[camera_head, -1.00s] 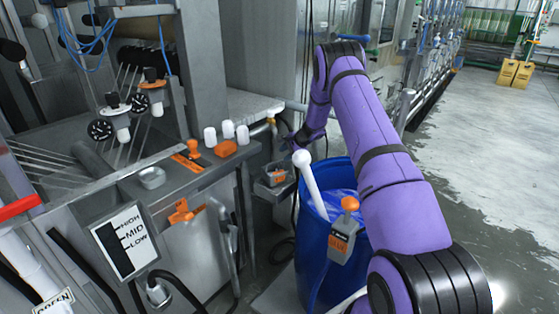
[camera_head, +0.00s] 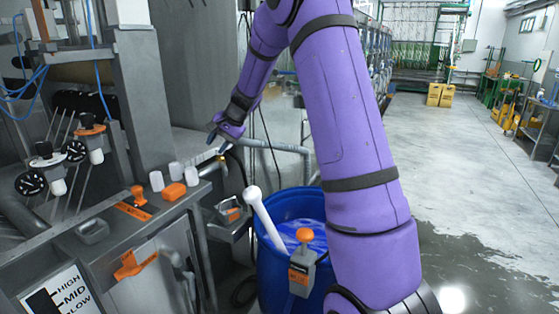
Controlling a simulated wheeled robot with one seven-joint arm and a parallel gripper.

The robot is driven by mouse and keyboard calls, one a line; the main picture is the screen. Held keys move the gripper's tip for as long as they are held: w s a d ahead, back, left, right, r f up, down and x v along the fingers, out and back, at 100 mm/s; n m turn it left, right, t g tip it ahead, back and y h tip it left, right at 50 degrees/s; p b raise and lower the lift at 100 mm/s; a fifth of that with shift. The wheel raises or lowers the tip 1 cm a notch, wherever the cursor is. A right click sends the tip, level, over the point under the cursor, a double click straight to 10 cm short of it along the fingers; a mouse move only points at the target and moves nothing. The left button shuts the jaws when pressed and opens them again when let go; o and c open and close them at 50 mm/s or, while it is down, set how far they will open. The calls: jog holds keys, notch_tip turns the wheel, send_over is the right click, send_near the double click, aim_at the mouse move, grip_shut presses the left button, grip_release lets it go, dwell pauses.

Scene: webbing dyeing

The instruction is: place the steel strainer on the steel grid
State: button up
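My gripper (camera_head: 224,131) hangs at the end of my purple arm, in front of the grey machine wall and above the side ledge. It is small and dark here, so I cannot tell whether its fingers are apart, and no held object shows clearly. No steel grid can be clearly identified; thin slanted steel rods (camera_head: 78,120) show on the machine at the left.
A blue drum (camera_head: 268,272) with blue liquid and a white rod (camera_head: 264,216) stands below my arm. Several white cylinders (camera_head: 157,181) and an orange block (camera_head: 174,191) sit on the counter (camera_head: 100,262). A pipe (camera_head: 275,146) runs beside my gripper. Open floor lies right.

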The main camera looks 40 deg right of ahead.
jog(key=s+a+r+n, duration=0.3)
jog(key=s+a+r, duration=0.4)
jog(key=s+r, duration=0.3)
jog(key=s+a+r+n+h, duration=0.1)
jog(key=s+a+n+h, duration=0.1)
jog(key=s, duration=1.4)
jog(key=s+a+r+n+h, duration=0.1)
jog(key=s+n, duration=0.4)
jog(key=s, duration=1.1)
jog(key=shift+a+n+h, duration=0.3)
jog(key=shift+a+h, duration=0.5)
jog(key=shift+a, duration=0.2)
jog(key=shift+r, duration=0.1)
